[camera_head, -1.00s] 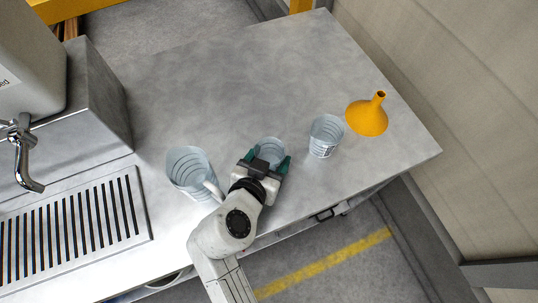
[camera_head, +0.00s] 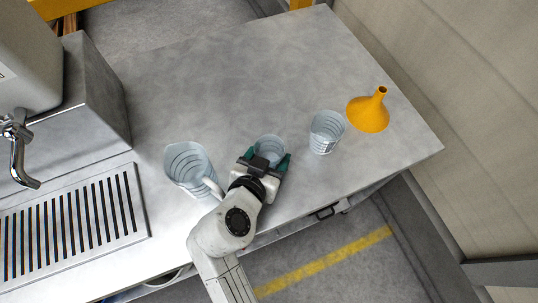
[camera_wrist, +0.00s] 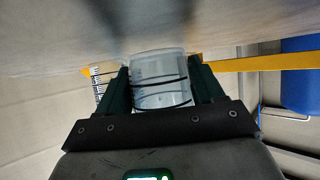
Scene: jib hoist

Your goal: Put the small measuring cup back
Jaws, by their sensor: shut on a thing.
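The small measuring cup (camera_head: 269,147) is a clear, pale blue cup with dark rings, near the front of the grey metal counter. My gripper (camera_head: 269,164) is shut on it, with one green finger on each side. In the wrist view the cup (camera_wrist: 160,80) sits between the two dark green fingers of my gripper (camera_wrist: 162,88). I cannot tell whether its base touches the counter. A larger clear measuring jug with a handle (camera_head: 186,163) stands to the left. Another clear cup with markings (camera_head: 326,132) stands to the right, apart from my gripper.
An orange funnel (camera_head: 369,110) stands mouth down near the counter's right end. A slotted drain grate (camera_head: 72,228) and a tap (camera_head: 20,150) are at the left. The back and middle of the counter (camera_head: 240,80) are clear.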

